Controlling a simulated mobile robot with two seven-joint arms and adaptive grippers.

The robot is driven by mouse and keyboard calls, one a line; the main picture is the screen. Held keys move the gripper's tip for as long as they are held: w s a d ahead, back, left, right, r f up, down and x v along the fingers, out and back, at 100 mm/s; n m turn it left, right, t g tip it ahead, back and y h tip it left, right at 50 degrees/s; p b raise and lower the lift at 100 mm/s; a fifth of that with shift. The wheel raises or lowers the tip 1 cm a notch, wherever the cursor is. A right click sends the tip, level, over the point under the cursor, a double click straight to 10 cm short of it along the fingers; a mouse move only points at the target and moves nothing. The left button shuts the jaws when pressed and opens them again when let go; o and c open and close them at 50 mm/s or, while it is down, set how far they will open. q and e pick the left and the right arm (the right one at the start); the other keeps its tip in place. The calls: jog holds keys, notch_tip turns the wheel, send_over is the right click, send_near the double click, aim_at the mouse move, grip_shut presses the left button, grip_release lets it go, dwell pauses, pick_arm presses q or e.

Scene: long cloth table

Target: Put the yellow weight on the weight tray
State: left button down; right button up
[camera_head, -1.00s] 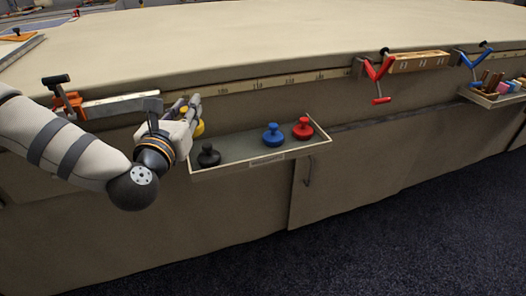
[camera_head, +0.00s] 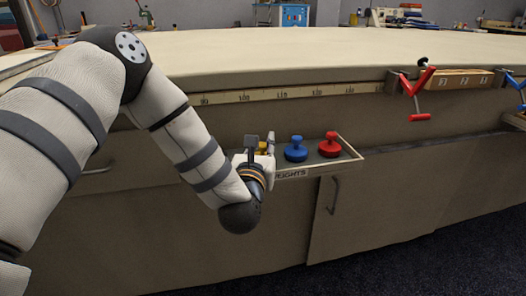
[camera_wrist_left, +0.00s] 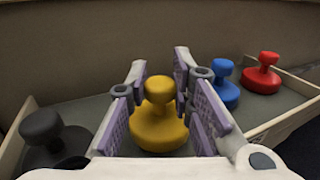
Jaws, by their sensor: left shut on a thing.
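The yellow weight (camera_wrist_left: 158,120), a wide disc with a knob, is upright between the fingers of my left gripper (camera_wrist_left: 160,92) in the left wrist view. The gripper is shut on it by the knob. In the head view, a small part of the yellow weight (camera_head: 263,147) shows behind my left gripper (camera_head: 257,152), at the left part of the weight tray (camera_head: 330,167). The yellow weight is over the tray floor, between the black weight (camera_wrist_left: 50,135) and the blue weight (camera_wrist_left: 222,84). I cannot tell whether its base touches the tray. My right gripper is not in view.
The red weight (camera_head: 330,145) stands at the tray's right end, beside the blue one (camera_head: 296,149). The tray hangs on the front of the cloth table (camera_head: 300,65), below a ruler strip (camera_head: 275,93). A red clamp (camera_head: 421,90) is fixed to the edge further right.

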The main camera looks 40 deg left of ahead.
pick_arm(q)
jog(key=shift+f, duration=0.2)
jog(key=shift+f, duration=0.2)
jog(key=c, duration=1.4)
grip_release()
